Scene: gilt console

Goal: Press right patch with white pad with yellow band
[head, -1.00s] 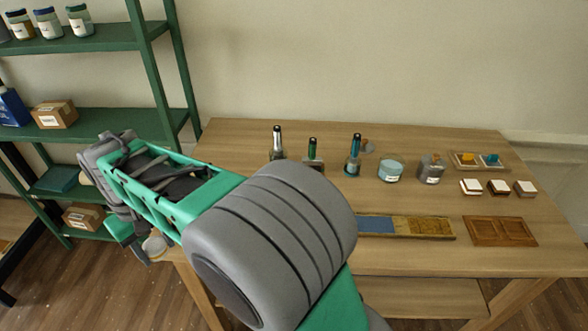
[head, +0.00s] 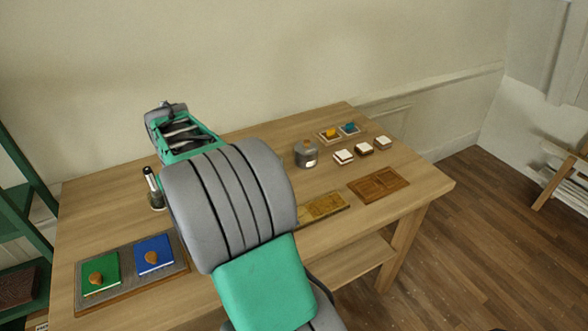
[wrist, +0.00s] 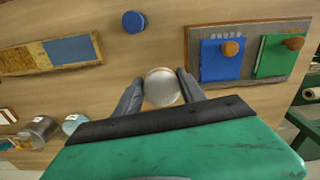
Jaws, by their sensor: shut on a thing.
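In the head view my arm hides the gripper and pad. A grey board (head: 72,290) at the table's front left holds a green patch (head: 104,279) and a blue patch (head: 152,258), each with a wooden knob. The blue patch (wrist: 222,64) and green patch (wrist: 278,58) lie upper right of the pad in the wrist view. I cannot tell whether the pad is above or touching the table.
A blue-and-gold strip (wrist: 50,52) shows at the wrist view's left; its gold part (head: 325,206) shows in the head view. A brown panel (head: 378,185), white-topped blocks (head: 343,156), grey jar (head: 306,153) and dark bottle (head: 153,188) stand on the table. A blue disc (wrist: 134,21) lies nearby.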

